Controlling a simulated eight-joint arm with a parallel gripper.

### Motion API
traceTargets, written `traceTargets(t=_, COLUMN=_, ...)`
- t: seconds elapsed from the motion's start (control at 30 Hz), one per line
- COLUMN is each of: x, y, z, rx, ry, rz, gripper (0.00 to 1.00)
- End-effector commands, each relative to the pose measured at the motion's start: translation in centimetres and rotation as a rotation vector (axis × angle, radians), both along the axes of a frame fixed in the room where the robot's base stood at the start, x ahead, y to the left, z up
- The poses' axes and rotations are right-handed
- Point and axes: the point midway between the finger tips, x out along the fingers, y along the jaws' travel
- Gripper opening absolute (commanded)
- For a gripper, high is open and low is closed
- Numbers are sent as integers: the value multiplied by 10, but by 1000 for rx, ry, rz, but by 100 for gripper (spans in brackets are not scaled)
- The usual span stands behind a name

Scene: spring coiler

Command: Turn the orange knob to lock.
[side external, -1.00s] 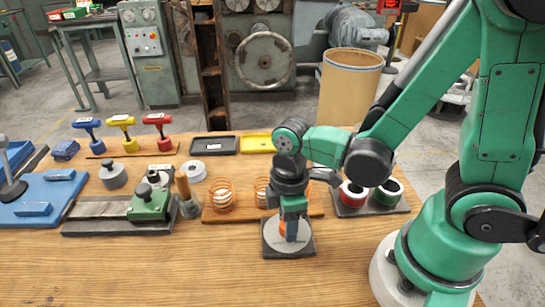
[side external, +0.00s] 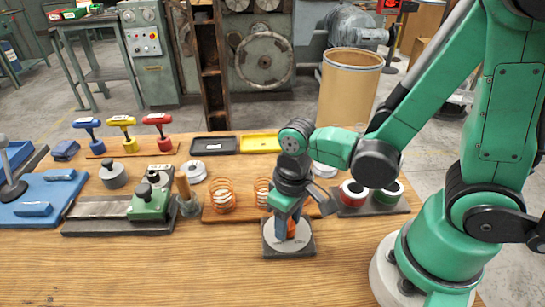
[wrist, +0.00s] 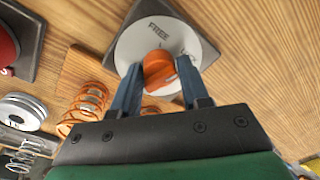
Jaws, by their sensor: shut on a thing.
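The orange knob (wrist: 158,72) sits in the middle of a pale round dial (wrist: 130,48) on a dark square base. The dial shows the word FREE, and another marking beside the knob is mostly hidden. My gripper (wrist: 160,66) is shut on the knob, one finger on each side of it in the wrist view. In the side view, my gripper (side external: 284,228) reaches down over the dial (side external: 279,245), and part of the orange knob (side external: 291,229) shows between the fingers.
Behind the dial is a wooden board with copper springs (side external: 222,196). To its right, a dark tray holds red (side external: 354,193) and green (side external: 386,192) round pieces. A green clamp block (side external: 150,204) stands left. The front table is clear.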

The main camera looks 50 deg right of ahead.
Motion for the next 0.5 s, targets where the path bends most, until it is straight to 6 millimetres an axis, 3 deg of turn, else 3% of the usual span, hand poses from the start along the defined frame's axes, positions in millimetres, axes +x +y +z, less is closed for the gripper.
traceTargets(t=0.5, x=1, y=-2, z=0, rx=-8, ry=-5, rz=-288, gripper=0)
